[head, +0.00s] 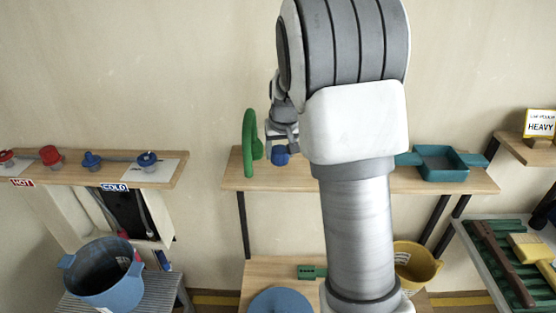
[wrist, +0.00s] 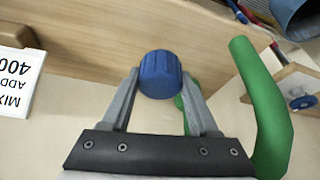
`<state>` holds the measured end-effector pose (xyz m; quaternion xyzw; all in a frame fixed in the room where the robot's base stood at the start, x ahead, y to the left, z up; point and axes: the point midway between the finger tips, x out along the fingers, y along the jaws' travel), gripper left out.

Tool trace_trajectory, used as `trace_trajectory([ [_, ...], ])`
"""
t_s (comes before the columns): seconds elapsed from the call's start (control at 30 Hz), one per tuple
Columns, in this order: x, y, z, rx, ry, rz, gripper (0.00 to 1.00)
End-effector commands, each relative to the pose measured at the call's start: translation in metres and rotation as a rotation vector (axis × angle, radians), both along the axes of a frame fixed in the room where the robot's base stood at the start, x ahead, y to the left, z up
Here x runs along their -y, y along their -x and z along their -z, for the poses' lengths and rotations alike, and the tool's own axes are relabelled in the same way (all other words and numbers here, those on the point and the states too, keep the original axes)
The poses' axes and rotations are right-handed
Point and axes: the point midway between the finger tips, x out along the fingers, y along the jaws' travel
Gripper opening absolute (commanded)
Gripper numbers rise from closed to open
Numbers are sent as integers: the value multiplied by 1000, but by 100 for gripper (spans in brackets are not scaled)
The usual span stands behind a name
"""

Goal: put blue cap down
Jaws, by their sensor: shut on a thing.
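The blue cap (wrist: 160,74) is ribbed and round. It sits between the two grey fingers of my gripper (wrist: 161,82), which are shut on it. In the head view the cap (head: 281,158) shows under my gripper (head: 280,149), at the left part of the middle wooden shelf (head: 232,181). I cannot tell whether it touches the shelf. A curved green handle-like piece (head: 249,143) stands just left of my gripper. It shows right of the cap in the wrist view (wrist: 264,110).
A teal tray (head: 440,176) stands at the shelf's right end. The left shelf (head: 115,177) bears red and blue knobs above HOT and COLD labels. A blue bucket (head: 102,290) and a yellow bucket (head: 428,264) stand lower. A white MIX card (wrist: 17,82) shows at the wrist view's left.

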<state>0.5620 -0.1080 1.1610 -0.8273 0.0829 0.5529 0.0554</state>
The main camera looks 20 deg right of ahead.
Motion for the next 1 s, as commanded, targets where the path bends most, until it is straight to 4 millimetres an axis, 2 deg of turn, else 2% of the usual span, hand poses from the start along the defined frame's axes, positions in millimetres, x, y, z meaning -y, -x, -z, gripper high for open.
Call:
trace_trajectory([
  [0.3,1,-1,38,-2,-1,2,0],
  [0.7,0,-1,45,0,0,1,0],
  [0.73,0,-1,45,0,0,1,62],
  [0.9,0,-1,43,0,0,1,90],
  [1.0,0,-1,43,0,0,1,90],
])
